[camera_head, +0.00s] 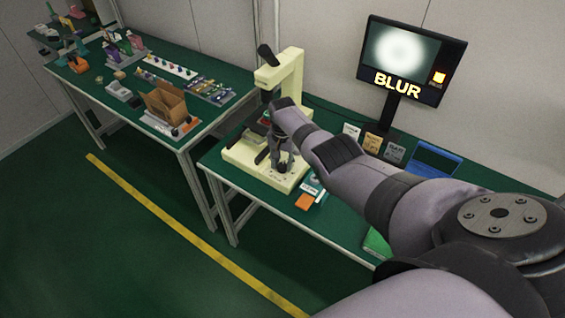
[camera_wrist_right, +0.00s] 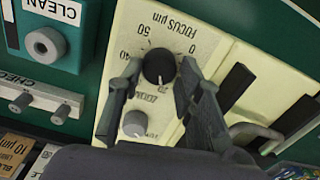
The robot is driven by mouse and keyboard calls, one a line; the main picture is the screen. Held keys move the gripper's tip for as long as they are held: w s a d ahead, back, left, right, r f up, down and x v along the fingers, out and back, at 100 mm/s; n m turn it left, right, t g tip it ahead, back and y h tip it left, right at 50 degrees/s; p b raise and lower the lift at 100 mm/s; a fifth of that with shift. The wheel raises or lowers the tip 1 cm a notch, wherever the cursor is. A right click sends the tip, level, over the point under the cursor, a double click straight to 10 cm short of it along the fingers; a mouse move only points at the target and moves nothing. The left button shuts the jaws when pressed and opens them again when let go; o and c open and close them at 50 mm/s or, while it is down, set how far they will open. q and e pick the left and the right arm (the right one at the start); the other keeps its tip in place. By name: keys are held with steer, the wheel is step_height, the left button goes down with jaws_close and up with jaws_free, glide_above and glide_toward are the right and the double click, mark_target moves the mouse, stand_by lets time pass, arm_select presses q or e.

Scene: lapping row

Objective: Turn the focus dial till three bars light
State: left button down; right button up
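The black focus dial (camera_wrist_right: 159,67) sits on the cream base panel, under the upside-down words "FOCUS µm" and a printed scale. My right gripper (camera_wrist_right: 160,64) is open, with one finger on each side of the dial; narrow gaps seem to show between fingers and dial. In the head view my right gripper (camera_head: 281,158) reaches down to the front of the cream microscope (camera_head: 292,75), and the arm partly hides the base. The monitor (camera_head: 413,60) shows a fuzzy white disc, the word "BLUR" and one lit orange block. My left gripper is not in view.
A lighter grey knob (camera_wrist_right: 134,123) sits close to the dial. A teal "CLEAN" box (camera_wrist_right: 45,42) and a "CHECK" fixture (camera_wrist_right: 38,98) lie beside the panel. Small cards (camera_head: 372,142) and a blue tray (camera_head: 436,158) stand right of the microscope.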

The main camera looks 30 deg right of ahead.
mark_target(283, 165)
steer(key=o, duration=0.3)
steer(key=shift+f, duration=0.1)
step_height(283, 165, up, 12)
steer(key=shift+r, duration=0.1)
stand_by(0.6)
steer(key=shift+s, duration=0.1)
